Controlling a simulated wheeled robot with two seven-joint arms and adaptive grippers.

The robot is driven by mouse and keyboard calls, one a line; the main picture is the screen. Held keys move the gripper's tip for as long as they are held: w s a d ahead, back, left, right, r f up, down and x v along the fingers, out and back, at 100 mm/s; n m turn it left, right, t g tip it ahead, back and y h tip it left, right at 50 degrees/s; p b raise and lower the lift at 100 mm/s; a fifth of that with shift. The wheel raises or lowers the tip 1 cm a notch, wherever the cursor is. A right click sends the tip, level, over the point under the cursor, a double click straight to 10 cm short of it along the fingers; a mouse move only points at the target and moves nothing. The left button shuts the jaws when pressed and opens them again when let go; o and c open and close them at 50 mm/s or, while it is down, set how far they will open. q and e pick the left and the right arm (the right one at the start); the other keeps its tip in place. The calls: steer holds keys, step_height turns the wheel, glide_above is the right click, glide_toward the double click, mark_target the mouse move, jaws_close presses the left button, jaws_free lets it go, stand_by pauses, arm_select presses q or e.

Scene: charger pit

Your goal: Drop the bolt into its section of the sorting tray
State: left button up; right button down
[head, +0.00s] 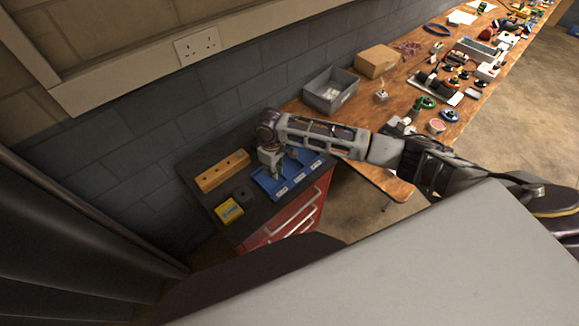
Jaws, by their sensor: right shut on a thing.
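The blue sorting tray (303,176) lies on the dark top of a red tool cabinet. It has several sections with white labels along its front. My right arm reaches in from the right, and my right gripper (275,172) points down over the tray's left section, with its tips close to the tray. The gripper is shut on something. The bolt is too small or hidden to make out between the fingers. The gripper and arm cover part of the tray's left and back. My left gripper is not in view.
On the cabinet (297,216), left of the tray, are a wooden block with holes (222,171), a small dark piece (243,193) and a yellow box (229,211). A grey bin (330,91) and cardboard box (377,61) stand on the cluttered wooden bench. A wall rises behind.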

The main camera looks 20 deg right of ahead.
stand_by(0.3)
steer(key=c, duration=1.3)
jaws_free()
steer(key=shift+c, duration=0.2)
step_height(320, 180, up, 12)
steer(key=shift+s+a+f, duration=0.1)
steer(key=shift+a, duration=0.05)
